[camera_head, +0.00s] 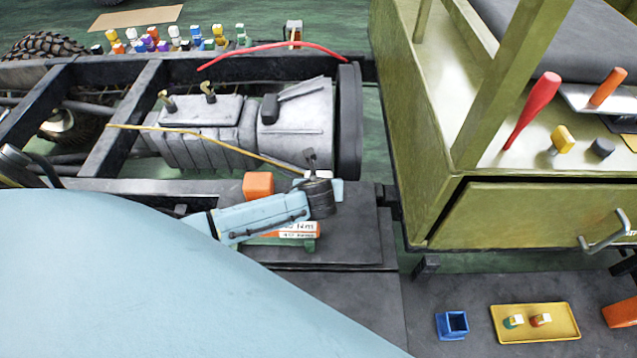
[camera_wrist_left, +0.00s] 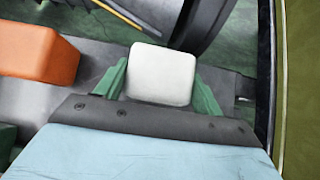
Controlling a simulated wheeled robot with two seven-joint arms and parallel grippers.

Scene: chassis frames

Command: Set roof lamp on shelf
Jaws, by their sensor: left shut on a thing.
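My left gripper (camera_wrist_left: 162,88) is shut on a white rounded block, which I take to be the roof lamp (camera_wrist_left: 162,74). In the wrist view the block sits between the two green fingers. In the head view my left arm reaches in from the left; its gripper is mostly hidden behind the dark wrist, with a small white part of the block (camera_head: 298,174) showing. An olive cabinet (camera_head: 540,215) with open shelf space above its drawer stands to the right; I cannot tell whether it is the task's shelf. My right gripper is not in view.
An orange block (camera_head: 258,185) lies just left of my left gripper. The chassis frame and grey engine (camera_head: 225,125) lie behind it. A red bat-like tool (camera_head: 532,110) and a yellow-headed tool (camera_head: 562,139) occupy the cabinet top. A yellow tray (camera_head: 536,335) and blue bin (camera_head: 451,325) stand below.

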